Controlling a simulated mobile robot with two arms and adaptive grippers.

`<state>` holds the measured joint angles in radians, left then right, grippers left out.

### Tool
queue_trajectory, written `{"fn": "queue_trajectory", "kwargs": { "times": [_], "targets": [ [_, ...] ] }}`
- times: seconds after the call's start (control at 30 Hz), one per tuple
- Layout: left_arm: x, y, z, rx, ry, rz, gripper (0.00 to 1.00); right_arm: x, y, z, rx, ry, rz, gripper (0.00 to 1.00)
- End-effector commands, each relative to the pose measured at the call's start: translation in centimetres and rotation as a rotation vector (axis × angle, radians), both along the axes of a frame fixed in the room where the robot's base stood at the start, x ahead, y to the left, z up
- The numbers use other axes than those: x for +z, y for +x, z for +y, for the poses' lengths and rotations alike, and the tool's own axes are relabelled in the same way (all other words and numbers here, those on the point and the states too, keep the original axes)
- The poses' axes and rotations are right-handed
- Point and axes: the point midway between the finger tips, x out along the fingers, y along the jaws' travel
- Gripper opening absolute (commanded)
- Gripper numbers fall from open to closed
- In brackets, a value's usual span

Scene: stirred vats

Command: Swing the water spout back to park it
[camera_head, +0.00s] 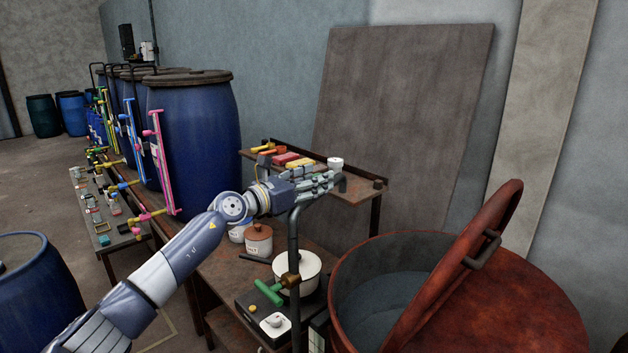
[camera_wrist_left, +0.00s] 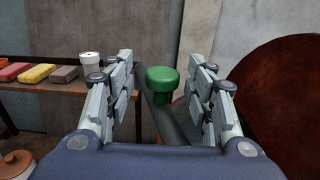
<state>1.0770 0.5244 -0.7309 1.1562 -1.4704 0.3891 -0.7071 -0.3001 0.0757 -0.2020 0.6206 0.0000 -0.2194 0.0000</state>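The water spout is a dark pipe (camera_head: 293,245) that rises upright beside the vat and bends over at the top. Its upper part is largely hidden behind my left gripper in the head view. A green T-handled valve (camera_head: 268,292) sits low on the upright. My left gripper (camera_head: 325,182) is at the top of the pipe. In the left wrist view the gripper (camera_wrist_left: 165,90) has its fingers spread, with a green knob (camera_wrist_left: 161,79) on the dark spout pipe (camera_wrist_left: 172,122) between them. There are gaps on both sides of the knob. My right gripper is not in view.
A shelf (camera_head: 358,192) with coloured blocks and a white cup (camera_head: 335,163) is behind. A white pot (camera_head: 312,266) stands close beside the pipe. Blue barrels (camera_head: 205,130) line the left.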

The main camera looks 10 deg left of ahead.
Motion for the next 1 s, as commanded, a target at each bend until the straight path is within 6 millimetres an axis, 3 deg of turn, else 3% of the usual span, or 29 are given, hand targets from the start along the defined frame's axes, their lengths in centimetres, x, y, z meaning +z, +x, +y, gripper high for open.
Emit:
{"fn": "queue_trajectory", "kwargs": {
  "times": [0.33, 0.8, 1.0],
  "targets": [
    [-0.2, -1.1, 1.0, 0.002, 0.003, 0.0, 0.49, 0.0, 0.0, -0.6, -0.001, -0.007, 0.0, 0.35],
    [-0.2, -8.1, 5.8, 0.002, 0.003, 0.002, 0.49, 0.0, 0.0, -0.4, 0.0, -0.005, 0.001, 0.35],
    [-0.1, -9.6, 6.8, 0.0, 0.0, 0.002, 0.49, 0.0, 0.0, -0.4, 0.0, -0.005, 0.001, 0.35]
  ]
}}
